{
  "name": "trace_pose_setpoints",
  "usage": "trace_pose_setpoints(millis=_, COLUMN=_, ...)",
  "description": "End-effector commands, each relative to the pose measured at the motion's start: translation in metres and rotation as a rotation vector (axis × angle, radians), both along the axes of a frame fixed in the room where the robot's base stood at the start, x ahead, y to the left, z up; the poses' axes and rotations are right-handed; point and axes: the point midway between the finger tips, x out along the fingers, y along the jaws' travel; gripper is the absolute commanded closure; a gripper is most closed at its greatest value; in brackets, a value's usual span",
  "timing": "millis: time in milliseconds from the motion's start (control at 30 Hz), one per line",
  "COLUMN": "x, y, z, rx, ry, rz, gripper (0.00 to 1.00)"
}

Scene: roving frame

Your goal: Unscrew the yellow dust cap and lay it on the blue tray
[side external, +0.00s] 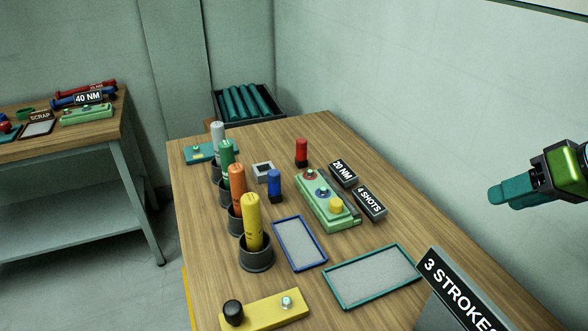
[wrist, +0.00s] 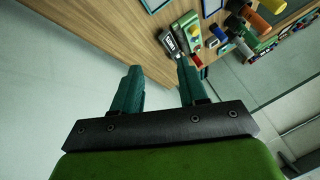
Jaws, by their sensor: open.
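The yellow dust cap (side external: 336,205) sits on the near end of a green block (side external: 325,212), beside a blue-and-red knob and a second fitting. The blue tray (side external: 299,244), a flat grey panel with a blue rim, lies empty on the table, left of and nearer than the block. My gripper (side external: 497,194) has teal fingers and hangs high at the right, well away from the cap. In the wrist view its two fingers (wrist: 157,68) stand apart with nothing between them. The block shows small beyond the right finger, with a yellow spot on it.
A teal-rimmed tray (side external: 373,276) lies right of the blue one. Upright coloured cylinders, such as the yellow one (side external: 252,222), stand in dark cups at left. Signs (side external: 369,203) stand beside the block; a "3 STROKES" sign (side external: 462,292) stands at the near edge.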

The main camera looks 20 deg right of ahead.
Motion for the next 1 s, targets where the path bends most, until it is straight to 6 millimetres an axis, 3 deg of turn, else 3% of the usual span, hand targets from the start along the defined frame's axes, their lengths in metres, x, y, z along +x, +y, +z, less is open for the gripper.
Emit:
trace_pose_setpoints(millis=33, x=0.000, y=0.000, z=0.000, rx=0.000, ry=0.000, rz=0.000, gripper=0.57)
trace_pose_setpoints(millis=200, x=0.001, y=0.010, z=-0.009, rx=0.001, ry=0.040, rz=0.041, gripper=0.31)
trace_pose_setpoints(millis=333, x=0.019, y=0.028, z=-0.016, rx=-0.012, ry=0.117, rz=0.123, gripper=0.31)
trace_pose_setpoints(millis=667, x=0.121, y=0.096, z=-0.036, rx=-0.165, ry=0.293, rz=0.232, gripper=0.31)
trace_pose_setpoints(millis=900, x=0.193, y=0.149, z=-0.060, rx=-0.311, ry=0.303, rz=0.171, gripper=0.31)
trace_pose_setpoints(millis=1000, x=0.217, y=0.155, z=-0.055, rx=-0.334, ry=0.270, rz=0.106, gripper=0.31)
